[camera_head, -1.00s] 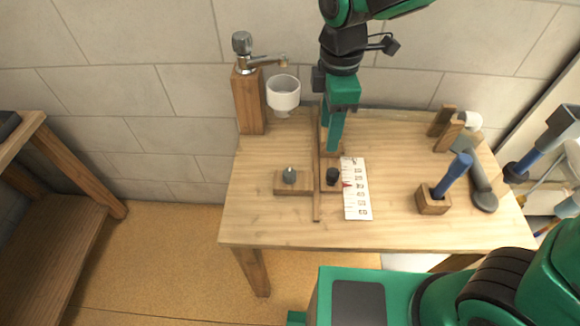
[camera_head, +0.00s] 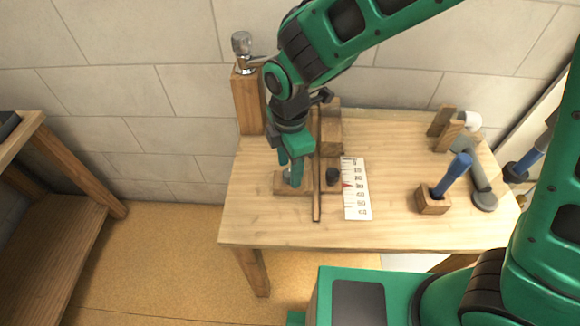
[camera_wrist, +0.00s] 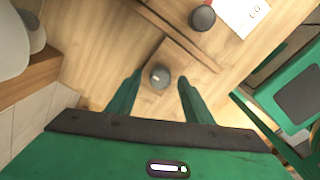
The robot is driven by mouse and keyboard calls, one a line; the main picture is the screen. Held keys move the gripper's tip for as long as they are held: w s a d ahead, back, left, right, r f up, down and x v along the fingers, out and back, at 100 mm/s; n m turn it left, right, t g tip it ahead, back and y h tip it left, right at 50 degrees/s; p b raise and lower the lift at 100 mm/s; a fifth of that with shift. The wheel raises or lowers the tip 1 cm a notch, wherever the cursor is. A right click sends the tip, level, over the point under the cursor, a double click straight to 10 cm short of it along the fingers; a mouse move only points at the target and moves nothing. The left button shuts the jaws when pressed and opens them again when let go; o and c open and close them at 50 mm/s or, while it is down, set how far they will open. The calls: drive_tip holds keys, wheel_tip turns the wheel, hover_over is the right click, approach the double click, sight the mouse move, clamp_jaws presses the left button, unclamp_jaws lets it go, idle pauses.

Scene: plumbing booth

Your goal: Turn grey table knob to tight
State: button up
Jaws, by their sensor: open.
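The grey table knob (camera_wrist: 159,76) sits on a small wooden block (camera_wrist: 178,64) on the table. In the wrist view it lies between and slightly beyond the two open fingers of my gripper (camera_wrist: 158,80), with a gap on each side. In the head view my gripper (camera_head: 291,180) points down over the same block (camera_head: 283,190) and hides most of the knob. I cannot tell from the frames how far the knob is turned.
A black knob (camera_head: 333,175) stands right of a thin wooden strip (camera_head: 316,205), beside a white scale card (camera_head: 356,190) with a red pointer. A wooden post (camera_head: 248,105) with a tap stands behind left. A blue-handled tool (camera_head: 455,172) stands in a holder at right.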

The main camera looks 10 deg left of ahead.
drive_tip(key=shift+f, duration=0.7)
drive_tip(key=c, duration=1.1)
drive_tip(key=shift+o, duration=0.2)
